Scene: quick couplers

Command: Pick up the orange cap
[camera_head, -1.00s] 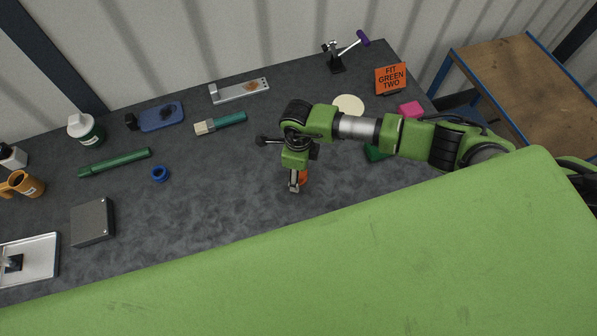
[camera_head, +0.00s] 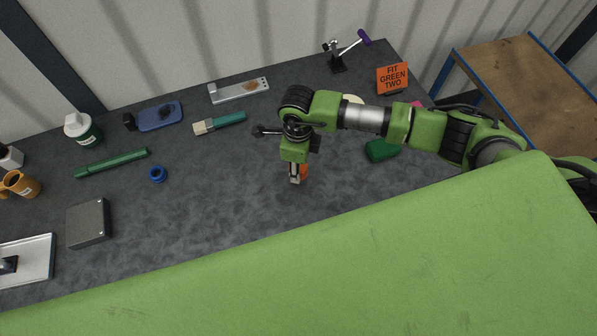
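The orange cap (camera_head: 304,172) shows only in part, at the right side of my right gripper (camera_head: 295,181). The gripper and wrist cover the rest of it. My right arm reaches in from the right, and its gripper points down at the dark grey bench top (camera_head: 215,210). The fingers look small and overlap the cap's edge, so I cannot tell whether they are open, shut or holding the cap. My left gripper is not in view.
A green block (camera_head: 381,150) lies below my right forearm. A blue ring (camera_head: 157,174), a green tube (camera_head: 112,163), a brush (camera_head: 220,122) and a grey box (camera_head: 88,223) lie to the left. An orange sign (camera_head: 392,78) stands at the back right. The bench's middle is clear.

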